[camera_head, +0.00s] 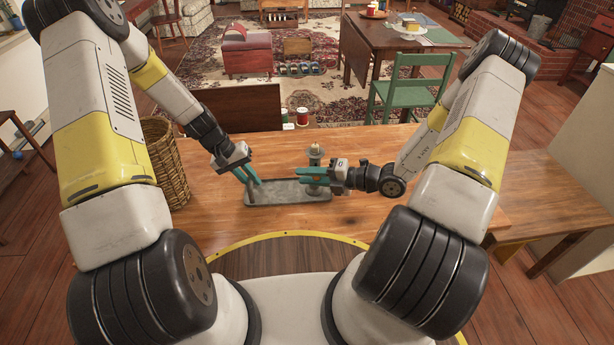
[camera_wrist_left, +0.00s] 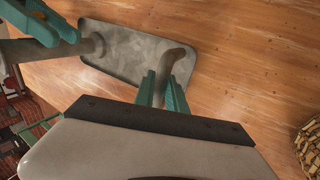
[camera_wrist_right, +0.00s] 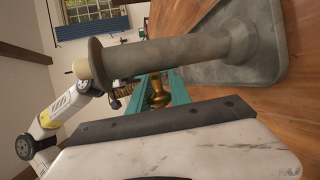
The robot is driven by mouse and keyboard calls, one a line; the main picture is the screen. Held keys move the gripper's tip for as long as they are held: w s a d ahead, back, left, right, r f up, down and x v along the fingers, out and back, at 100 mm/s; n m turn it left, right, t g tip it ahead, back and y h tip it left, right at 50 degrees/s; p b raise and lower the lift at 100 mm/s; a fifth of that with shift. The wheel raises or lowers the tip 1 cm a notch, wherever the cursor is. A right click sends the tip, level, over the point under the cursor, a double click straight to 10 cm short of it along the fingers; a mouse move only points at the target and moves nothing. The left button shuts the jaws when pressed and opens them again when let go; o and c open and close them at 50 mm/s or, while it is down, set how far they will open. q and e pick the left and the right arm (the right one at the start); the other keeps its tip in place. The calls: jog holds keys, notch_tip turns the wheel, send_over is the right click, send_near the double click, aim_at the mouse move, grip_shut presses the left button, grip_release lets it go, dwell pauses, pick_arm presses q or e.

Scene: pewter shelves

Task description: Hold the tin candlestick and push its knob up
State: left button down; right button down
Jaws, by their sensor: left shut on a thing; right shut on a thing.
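The tin candlestick (camera_head: 270,195) has a long grey tray-like base and an upright tube with a pale candle (camera_head: 314,147) in its top. It stands upright on the wooden table. My left gripper (camera_head: 254,178) is shut on the curved handle (camera_wrist_left: 174,58) at the base's left end. My right gripper (camera_head: 310,174) reaches in from the right beside the tube. In the right wrist view it is shut on the small brass knob (camera_wrist_right: 158,92), next to the tube (camera_wrist_right: 165,55). The knob is hidden in the head view.
A wicker basket (camera_head: 165,160) stands on the left of the table (camera_head: 390,230). A red-and-white container (camera_head: 302,117) is beyond the table's far edge. A green chair (camera_head: 405,90) is behind. The tabletop around the candlestick is clear.

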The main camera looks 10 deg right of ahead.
jog(key=shift+r, duration=0.85)
pick_arm(q)
jog(key=shift+a, duration=0.1)
pick_arm(e)
jog(key=c, duration=1.2)
grip_release()
jog(key=shift+d, duration=0.1)
jog(key=v, duration=1.2)
jog(key=shift+f, duration=0.1)
pick_arm(q)
jog(key=c, duration=1.3)
grip_release()
